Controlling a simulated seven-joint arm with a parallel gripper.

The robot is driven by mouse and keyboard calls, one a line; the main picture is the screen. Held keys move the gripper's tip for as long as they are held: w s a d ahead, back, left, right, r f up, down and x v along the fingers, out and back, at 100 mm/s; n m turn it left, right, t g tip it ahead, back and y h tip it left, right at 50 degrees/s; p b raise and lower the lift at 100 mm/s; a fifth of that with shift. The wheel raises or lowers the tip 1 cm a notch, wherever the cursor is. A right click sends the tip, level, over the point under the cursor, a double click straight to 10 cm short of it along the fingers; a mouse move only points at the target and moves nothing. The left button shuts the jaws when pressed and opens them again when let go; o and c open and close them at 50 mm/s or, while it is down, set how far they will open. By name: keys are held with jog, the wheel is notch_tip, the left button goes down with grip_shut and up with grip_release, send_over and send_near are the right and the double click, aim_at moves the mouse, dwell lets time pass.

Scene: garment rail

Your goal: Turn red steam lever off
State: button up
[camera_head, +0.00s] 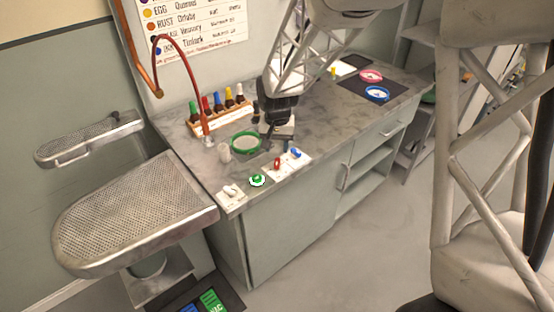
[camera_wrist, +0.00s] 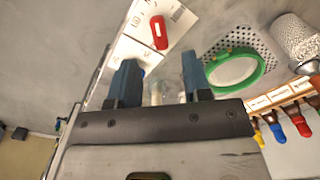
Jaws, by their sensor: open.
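The red steam lever (camera_head: 277,163) sits on a white panel (camera_head: 284,170) near the front edge of the counter. In the wrist view the red lever (camera_wrist: 158,32) lies slanted on its marked white plate, ahead of my fingertips. My gripper (camera_wrist: 160,68) is open, with its two blue-grey fingers apart and nothing seen held between them. In the head view my gripper (camera_head: 271,145) hangs over the counter just behind the panel, apart from the lever as far as I can tell. The lever's markings are too small to read.
A blue lever (camera_head: 295,153) stands right of the red one. A green knob (camera_head: 257,180) and a white switch (camera_head: 230,191) are to the left. A green ring (camera_head: 245,142) and a rack of bottles (camera_head: 222,117) are behind. A perforated board (camera_head: 130,212) stands left.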

aim_at(277, 161)
jog(key=shift+f, duration=3.05)
grip_shut()
